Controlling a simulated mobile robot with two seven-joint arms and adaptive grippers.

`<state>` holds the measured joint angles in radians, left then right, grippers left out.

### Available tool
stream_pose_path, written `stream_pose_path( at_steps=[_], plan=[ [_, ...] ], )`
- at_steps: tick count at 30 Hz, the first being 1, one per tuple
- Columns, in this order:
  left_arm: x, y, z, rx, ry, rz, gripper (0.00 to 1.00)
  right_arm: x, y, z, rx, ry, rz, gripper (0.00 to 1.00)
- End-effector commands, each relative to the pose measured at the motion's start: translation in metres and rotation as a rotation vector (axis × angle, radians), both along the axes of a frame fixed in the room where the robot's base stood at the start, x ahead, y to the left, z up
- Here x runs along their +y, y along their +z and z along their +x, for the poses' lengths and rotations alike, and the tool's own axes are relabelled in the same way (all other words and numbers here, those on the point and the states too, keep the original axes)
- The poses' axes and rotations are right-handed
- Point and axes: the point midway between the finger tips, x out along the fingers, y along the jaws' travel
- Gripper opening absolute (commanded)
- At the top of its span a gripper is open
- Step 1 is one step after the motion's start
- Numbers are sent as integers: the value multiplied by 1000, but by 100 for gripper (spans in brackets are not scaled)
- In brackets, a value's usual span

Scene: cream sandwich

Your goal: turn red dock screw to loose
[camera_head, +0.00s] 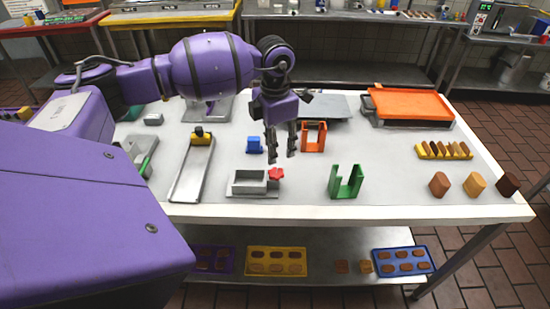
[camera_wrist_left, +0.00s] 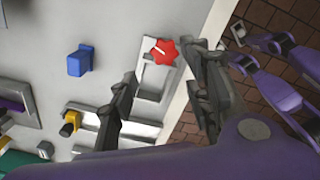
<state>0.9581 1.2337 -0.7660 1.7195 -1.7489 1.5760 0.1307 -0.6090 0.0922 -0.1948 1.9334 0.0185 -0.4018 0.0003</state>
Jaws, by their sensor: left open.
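The red dock screw (camera_head: 276,173) is a star-shaped knob at the right end of the grey dock (camera_head: 247,190), near the table's front edge. My left gripper (camera_head: 282,153) points down above the knob, with its two dark fingers apart and nothing between them. In the left wrist view the red screw (camera_wrist_left: 164,51) shows a white mark on its top and lies beyond the fingertips, in the gap between the fingers (camera_wrist_left: 162,68). The fingers look apart from the knob.
A green U-shaped holder (camera_head: 346,183) stands right of the dock, and an orange frame (camera_head: 314,137) stands behind. A blue block (camera_head: 254,145) is behind the dock. A long grey tray (camera_head: 192,170) with a yellow-and-black part lies left. Bare table surrounds the dock.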

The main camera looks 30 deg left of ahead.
Motion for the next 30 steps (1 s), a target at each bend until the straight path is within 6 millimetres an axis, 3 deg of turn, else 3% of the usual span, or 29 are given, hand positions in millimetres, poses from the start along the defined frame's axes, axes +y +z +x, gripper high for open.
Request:
stream_pose_path(
  at_steps=[4, 10, 26, 30],
  plan=[
    [0, 25, 1, -3, 1, 1, 45, 0, 0, 0, 1, 0, 0, 40],
    [0, 40, 0, 0, 1, 1, 45, 0, 0, -1, 1, 0, 0, 40],
    [0, 40, 0, 0, 0, -1, 45, -1, 0, -1, 1, -1, -1, 40],
    [-19, 25, -6, 19, -12, -64, 45, -1, 0, -1, 1, 0, -1, 40]
  ],
)
